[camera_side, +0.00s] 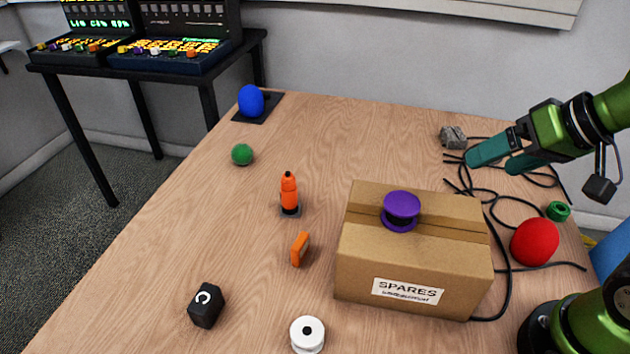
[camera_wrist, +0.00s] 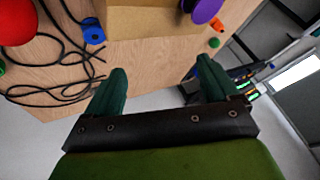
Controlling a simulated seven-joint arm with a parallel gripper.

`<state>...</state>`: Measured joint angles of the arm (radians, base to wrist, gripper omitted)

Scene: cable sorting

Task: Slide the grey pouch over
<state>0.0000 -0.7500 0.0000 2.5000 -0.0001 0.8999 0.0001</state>
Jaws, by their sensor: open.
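The grey pouch (camera_side: 453,137) is a small, lumpy grey thing on the far right part of the table in the side view. It lies near the loose black cables. My gripper (camera_side: 492,160) is in the air close to the pouch, with its two green fingers spread and nothing between them. The nearer-left fingertip appears just right of the pouch, and I cannot tell the gap in depth. In the wrist view my gripper (camera_wrist: 160,66) is open over the table edge, and I cannot make out the pouch there.
A cardboard box (camera_side: 410,262) carries a purple spool (camera_side: 401,208). Black cables (camera_side: 508,270) run behind it to a red ball (camera_side: 535,242) and green ring (camera_side: 558,211). A blue item (camera_wrist: 93,30) lies by the box. An orange bottle (camera_side: 289,192) stands left; the table's far middle is clear.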

